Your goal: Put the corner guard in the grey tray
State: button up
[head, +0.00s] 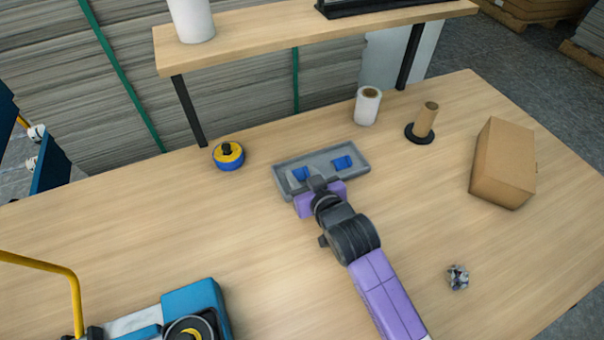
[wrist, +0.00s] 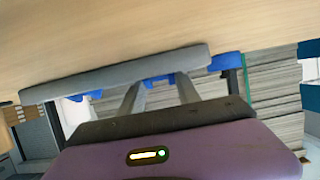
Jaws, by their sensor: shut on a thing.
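The grey tray (head: 357,152) lies on the table in front of my arm; its long side (wrist: 115,77) crosses the wrist view. My gripper (head: 304,180) is over the tray's near left part, its two grey fingers spread around a small blue piece (head: 300,174), likely the corner guard. Blue also shows between the fingers in the wrist view (wrist: 157,79). Another blue piece (head: 342,162) lies in the tray's right half. The fingers and purple palm hide part of the tray. I cannot tell whether the held piece touches the tray floor.
A yellow and blue tape roll (head: 228,156) lies left of the tray. A white roll (head: 367,106), a brown spindle (head: 424,122) and a cardboard box (head: 503,163) stand to the right. A crumpled silvery ball (head: 458,277) lies near right. A raised shelf (head: 270,42) spans the back.

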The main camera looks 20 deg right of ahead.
jog(key=shift+f, duration=0.2)
jog(key=o, duration=1.3)
jog(key=shift+r, duration=0.25)
jog(key=shift+s, duration=0.3)
jog(key=v, duration=1.1)
jog(key=shift+s+r, duration=0.15)
jog(key=shift+r, duration=0.1)
